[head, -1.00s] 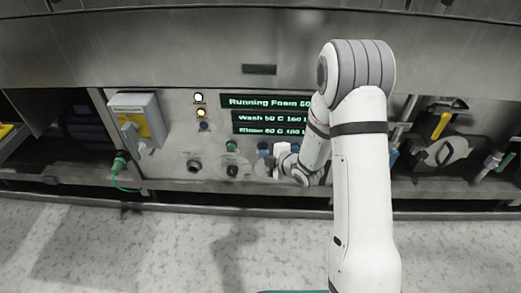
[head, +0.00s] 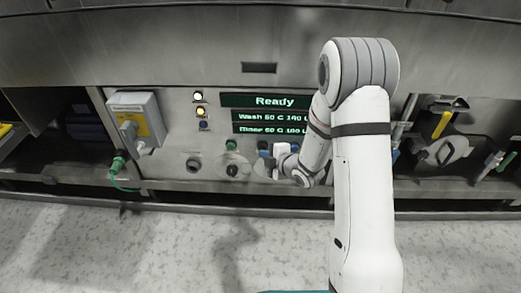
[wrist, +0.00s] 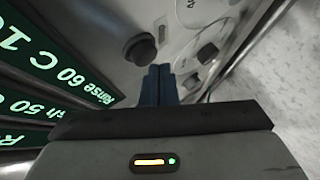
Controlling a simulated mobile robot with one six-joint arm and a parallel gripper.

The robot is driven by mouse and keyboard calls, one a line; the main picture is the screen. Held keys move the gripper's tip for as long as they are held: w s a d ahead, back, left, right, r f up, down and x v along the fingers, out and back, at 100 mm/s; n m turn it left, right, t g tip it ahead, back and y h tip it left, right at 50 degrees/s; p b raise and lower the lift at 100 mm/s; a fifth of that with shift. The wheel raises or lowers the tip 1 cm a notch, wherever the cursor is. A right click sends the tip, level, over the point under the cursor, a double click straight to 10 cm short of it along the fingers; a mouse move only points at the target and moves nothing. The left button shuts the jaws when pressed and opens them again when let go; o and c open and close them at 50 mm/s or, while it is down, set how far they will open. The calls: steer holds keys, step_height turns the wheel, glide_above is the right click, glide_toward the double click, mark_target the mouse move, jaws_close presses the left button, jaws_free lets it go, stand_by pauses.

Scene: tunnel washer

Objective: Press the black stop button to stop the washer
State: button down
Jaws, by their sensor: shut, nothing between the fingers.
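A round black button (wrist: 140,48) stands out from the steel panel in the wrist view, just beyond and to the left of my fingertips. My gripper (wrist: 160,70) shows two blue fingers held together, with nothing between them. The fingertips are close to the panel; I cannot tell whether they touch it. In the head view my gripper (head: 270,161) is at the lower panel, below the displays, and partly hides the controls there. The washer's top display (head: 264,101) reads "Ready".
Wash and rinse displays (head: 268,117) sit above the gripper. A green button (head: 231,146), white lamp (head: 198,96) and yellow lamp (head: 200,112) are to its left. A grey switch box (head: 135,118) is further left. The floor in front is clear.

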steer(key=shift+s, duration=0.35)
steer(key=shift+s+a+b, duration=0.1)
steer(key=shift+s+b, duration=1)
steer(key=shift+s, duration=1.4)
steer(key=shift+r, duration=0.1)
steer(key=s+d+r+m+g+h+p, duration=0.15)
steer(key=d+r+m+p, duration=0.25)
steer(key=r+p, duration=0.45)
steer(key=s+d+r+m+h+p, duration=0.2)
steer(key=d+r+m+h+p, duration=0.3)
steer(key=r, duration=0.7)
steer(key=s+d+r+m+g+h+p, duration=0.1)
steer(key=s+d+r+m+p, duration=0.15)
steer(key=r+p, duration=0.7)
steer(key=s+d+r+m+g+p, duration=0.1)
steer(key=s+r+m+g+p, duration=0.1)
steer(key=s+r+m+p, duration=0.3)
steer(key=s+d+r+m+g+p, duration=0.2)
steer(key=s+r+m+p, duration=0.3)
steer(key=s+r+p, duration=0.6)
step_height(320, 180, up, 10)
steer(key=shift+s+f+g, duration=0.25)
steer(key=shift+s+g, duration=0.3)
steer(key=shift+s, duration=0.4)
